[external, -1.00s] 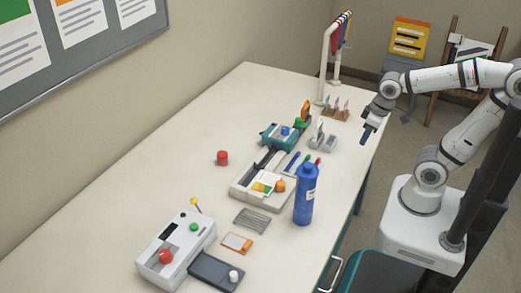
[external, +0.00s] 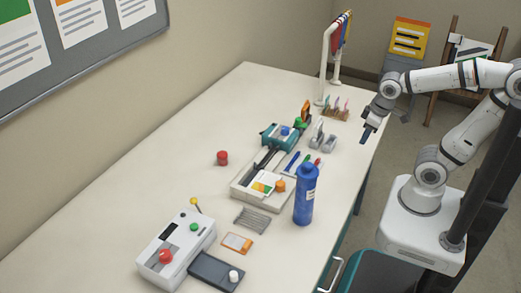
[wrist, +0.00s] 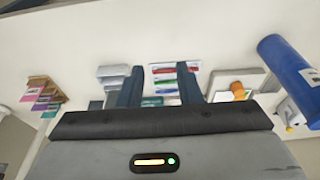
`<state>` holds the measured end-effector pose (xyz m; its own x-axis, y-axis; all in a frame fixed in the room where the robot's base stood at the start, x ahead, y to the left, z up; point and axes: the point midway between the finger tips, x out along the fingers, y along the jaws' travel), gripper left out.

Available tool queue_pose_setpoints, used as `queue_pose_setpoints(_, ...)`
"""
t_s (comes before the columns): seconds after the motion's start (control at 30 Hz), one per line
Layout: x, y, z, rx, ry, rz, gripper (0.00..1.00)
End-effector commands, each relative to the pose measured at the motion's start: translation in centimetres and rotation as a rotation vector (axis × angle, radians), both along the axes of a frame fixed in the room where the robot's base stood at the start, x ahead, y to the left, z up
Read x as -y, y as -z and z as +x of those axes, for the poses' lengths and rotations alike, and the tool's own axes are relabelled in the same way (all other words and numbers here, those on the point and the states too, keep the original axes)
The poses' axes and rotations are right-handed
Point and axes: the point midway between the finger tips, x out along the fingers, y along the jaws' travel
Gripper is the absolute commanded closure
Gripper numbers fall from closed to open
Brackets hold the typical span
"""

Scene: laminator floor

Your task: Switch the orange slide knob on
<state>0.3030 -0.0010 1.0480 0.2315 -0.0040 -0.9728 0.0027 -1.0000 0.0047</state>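The orange knob (external: 281,185) is a small rounded piece at the near right end of a low pale device (external: 245,194) on the table. It also shows in the wrist view (wrist: 238,90), to the right of my fingers, on a pale base. Whether it is on or off cannot be told. My gripper (external: 367,135) hangs in the air near the table's right edge, well apart from the knob. In the wrist view my gripper (wrist: 160,68) has its two dark blue fingers spread, with nothing held between them.
A tall blue bottle (external: 305,195) stands just right of the knob. A white box (external: 176,248) with red and green buttons stands at the near left. The table's left side is mostly clear.

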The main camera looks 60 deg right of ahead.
Motion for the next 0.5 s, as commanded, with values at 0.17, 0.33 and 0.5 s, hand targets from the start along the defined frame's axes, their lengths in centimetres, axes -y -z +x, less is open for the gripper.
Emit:
queue_pose_setpoints(0.17,1.0,0.1,1.1,0.033,-0.023,-0.065,0.83)
queue_pose_setpoints(0.33,3.0,-0.1,4.5,0.14,-0.112,-0.224,0.97)
queue_pose_setpoints(0.5,3.4,-0.7,8.8,0.282,-0.276,-0.369,1.0)
